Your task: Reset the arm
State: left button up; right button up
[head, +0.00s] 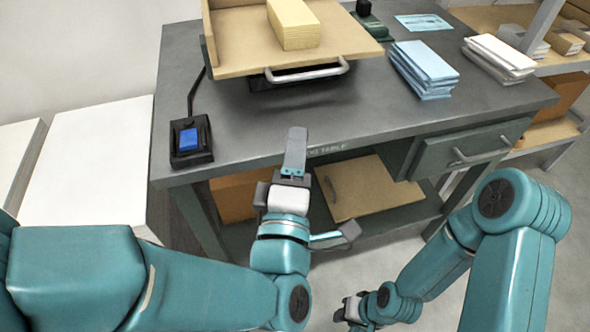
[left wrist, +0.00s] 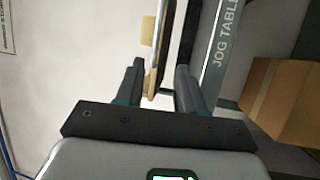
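My left gripper (head: 296,135) reaches up from the lower left in the head view, with its grey finger in front of the front edge of the grey table (head: 240,130). In the left wrist view, my left gripper (left wrist: 160,75) has its two dark fingers apart, with no object held between them. My right arm (head: 510,250) is bent down at the right, and my right gripper (head: 350,310) shows small and low near the bottom edge. Its fingers are too small to make out.
A wooden tray (head: 225,45) with a yellow paper block (head: 293,25) stands on the table. Blue paper stacks (head: 424,68), white paper stacks (head: 498,58) and a black device with a blue screen (head: 190,140) lie there. A drawer (head: 470,150) is below. Floor is clear between my arms.

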pick_arm(q)
jog(key=shift+s+b, duration=0.4)
jog(key=shift+s, duration=0.05)
pick_arm(e)
jog(key=shift+f, duration=0.85)
